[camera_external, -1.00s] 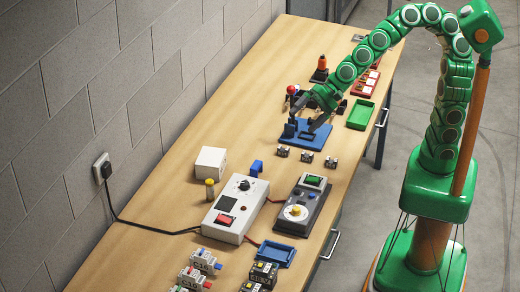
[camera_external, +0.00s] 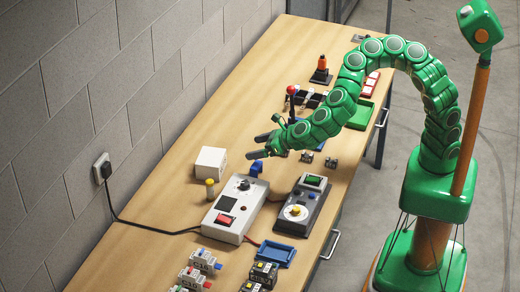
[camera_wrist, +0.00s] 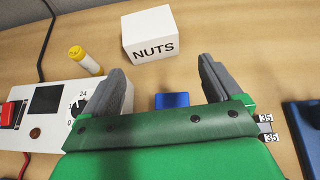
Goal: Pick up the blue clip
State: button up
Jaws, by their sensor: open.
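The blue clip (camera_external: 256,168) stands on the bench just behind the grey control box, close to the white box. In the wrist view a blue block, the clip (camera_wrist: 172,100), shows between the two grey fingers, beyond the green palm edge; its lower part is hidden by the palm. My gripper (camera_external: 257,146) is open and empty, above and slightly behind the clip in the outside view. Its fingers also show spread apart in the wrist view (camera_wrist: 160,82). I see no contact with the clip.
A white box marked NUTS (camera_wrist: 150,34) and a yellow-capped bottle (camera_wrist: 86,60) stand near the fingers. The grey control box (camera_external: 235,211) with a knob and red switch is close in front. A dark panel (camera_external: 303,203) lies to the right.

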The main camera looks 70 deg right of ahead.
aim_at(257, 165)
jog(key=shift+d+f+m+h, duration=0.15)
jog(key=shift+d+f+m, duration=0.05)
jog(key=shift+f, duration=0.35)
jog(key=shift+d+f+m+h, duration=0.15)
jog(key=shift+d+f+m, duration=0.05)
jog(key=shift+f, duration=0.3)
jog(key=shift+s+f, duration=0.1)
jog(key=shift+f, duration=1.9)
jog(key=shift+w+f, duration=0.3)
jog(key=shift+f, duration=0.4)
jog(key=shift+w+f, duration=0.25)
jog(key=shift+f, duration=0.45)
jog(key=shift+x, duration=0.95)
jog(key=c, duration=1)
